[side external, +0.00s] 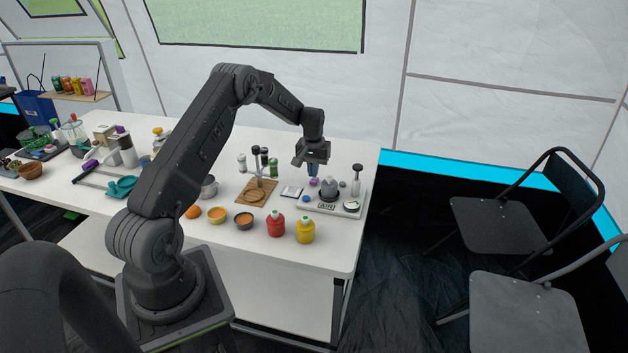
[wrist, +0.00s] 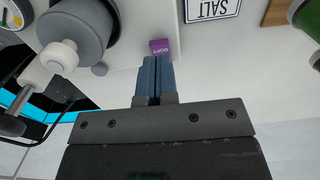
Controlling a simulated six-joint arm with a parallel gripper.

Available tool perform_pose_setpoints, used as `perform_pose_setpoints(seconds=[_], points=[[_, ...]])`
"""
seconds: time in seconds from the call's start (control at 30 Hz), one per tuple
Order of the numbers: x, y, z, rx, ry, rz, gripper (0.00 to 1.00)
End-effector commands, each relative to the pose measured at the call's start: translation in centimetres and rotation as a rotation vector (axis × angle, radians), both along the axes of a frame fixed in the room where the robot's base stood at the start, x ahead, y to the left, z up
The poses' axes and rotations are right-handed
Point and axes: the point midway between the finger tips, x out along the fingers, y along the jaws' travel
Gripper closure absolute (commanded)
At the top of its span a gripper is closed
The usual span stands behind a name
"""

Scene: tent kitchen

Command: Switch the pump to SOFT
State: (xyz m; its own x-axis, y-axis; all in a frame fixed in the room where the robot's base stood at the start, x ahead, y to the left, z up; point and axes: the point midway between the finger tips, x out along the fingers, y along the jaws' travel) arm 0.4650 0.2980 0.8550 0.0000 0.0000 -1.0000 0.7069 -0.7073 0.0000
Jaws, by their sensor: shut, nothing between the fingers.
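The pump is a white base (side external: 335,210) marked AIR at the table's right end in the side view. It carries a grey dome (side external: 328,188), a round gauge (side external: 351,205) and a dark-topped post (side external: 356,180). A purple piece (side external: 314,182) and a blue one (side external: 306,198) sit at its left. Contact with the purple piece cannot be told.
A card reading SALT (wrist: 212,10) lies beside the pump. A red bottle (side external: 276,226) and yellow bottle (side external: 305,231) stand in front. Folding chairs (side external: 500,222) stand off the table to the right.

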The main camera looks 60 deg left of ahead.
Motion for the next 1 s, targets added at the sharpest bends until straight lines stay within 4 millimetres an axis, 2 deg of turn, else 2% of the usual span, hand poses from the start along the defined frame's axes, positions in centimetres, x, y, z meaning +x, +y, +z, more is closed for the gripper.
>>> perform_pose_setpoints(seconds=[1.0], points=[[0.00,0.00,-0.89,-0.001,0.001,0.000,1.00]])
